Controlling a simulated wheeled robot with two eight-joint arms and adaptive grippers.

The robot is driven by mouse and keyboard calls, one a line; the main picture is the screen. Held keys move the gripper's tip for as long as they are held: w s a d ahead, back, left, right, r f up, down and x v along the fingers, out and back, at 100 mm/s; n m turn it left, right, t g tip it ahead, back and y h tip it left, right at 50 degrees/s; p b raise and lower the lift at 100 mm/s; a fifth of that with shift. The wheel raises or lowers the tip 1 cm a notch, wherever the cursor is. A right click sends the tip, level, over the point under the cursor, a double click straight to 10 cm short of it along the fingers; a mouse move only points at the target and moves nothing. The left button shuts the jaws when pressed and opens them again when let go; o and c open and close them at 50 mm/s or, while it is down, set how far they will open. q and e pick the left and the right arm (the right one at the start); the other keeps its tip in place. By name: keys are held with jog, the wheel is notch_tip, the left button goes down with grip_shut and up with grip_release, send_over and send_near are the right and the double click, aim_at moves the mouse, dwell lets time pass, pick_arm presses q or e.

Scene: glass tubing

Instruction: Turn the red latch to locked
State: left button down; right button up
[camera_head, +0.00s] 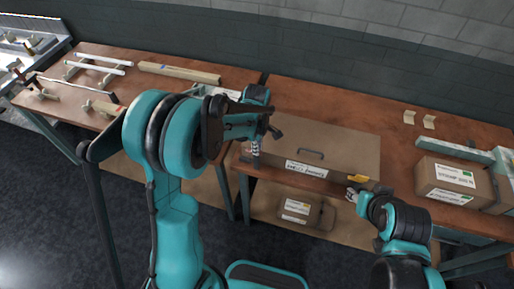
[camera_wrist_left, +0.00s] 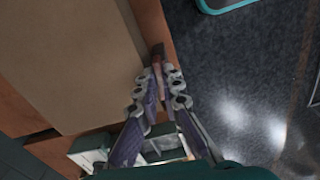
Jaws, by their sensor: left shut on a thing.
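A flat brown case (camera_head: 345,142) with a dark handle and a white label on its front edge lies on the right-hand wooden table. My left gripper (camera_head: 255,150) is at the front left corner of the case. In the left wrist view its fingers (camera_wrist_left: 161,88) are closed around the red latch (camera_wrist_left: 157,52), a small reddish-brown piece at the case edge. The latch is partly hidden by the fingers, and I cannot read its angle. In the head view it is hidden. My right gripper (camera_head: 354,193) is near the front right corner, beside a yellow piece (camera_head: 358,178); its fingers are too small to judge.
A cardboard box (camera_head: 443,175) with labels stands at the right of the table. Another labelled case (camera_head: 305,211) sits below. Rods and a long beam (camera_head: 178,73) lie on the left table. Two small beige pieces (camera_head: 409,117) lie at the back.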

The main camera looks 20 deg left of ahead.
pick_arm(q)
jog(key=m+b, duration=0.1)
jog(key=m, duration=0.7)
jog(key=shift+b, duration=0.35)
jog(key=m, duration=0.4)
jog(key=shift+b, duration=0.3)
jog(key=shift+m, duration=2.2)
jog(key=c, duration=1.7)
grip_release()
jog(key=shift+r, duration=0.1)
